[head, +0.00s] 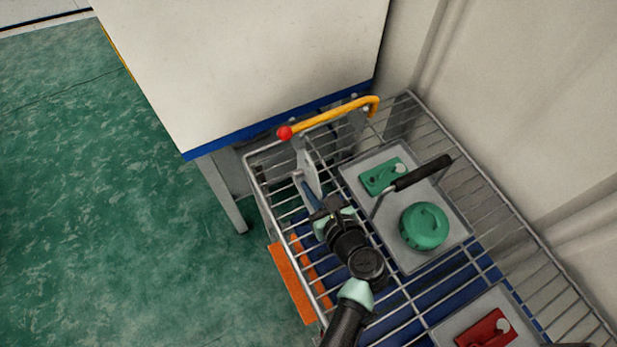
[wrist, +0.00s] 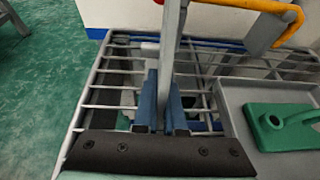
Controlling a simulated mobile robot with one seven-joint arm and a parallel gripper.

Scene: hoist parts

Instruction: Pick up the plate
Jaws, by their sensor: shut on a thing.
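My gripper (head: 308,190) is over the left part of the wire basket, its blue fingers shut on a thin grey plate (head: 305,161). In the wrist view the plate (wrist: 171,38) stands upright, nearly edge-on, between the fingers (wrist: 163,85). Its lower part is hidden by the fingers, and I cannot tell whether it touches the basket.
The wire basket (head: 409,94) also holds a grey tray (head: 405,258) with a green block (head: 376,180), a round green part (head: 424,226) and a black-handled tool (head: 424,172). A yellow bar with a red end (head: 335,115) is close behind the plate. A red part (head: 487,329) lies nearer.

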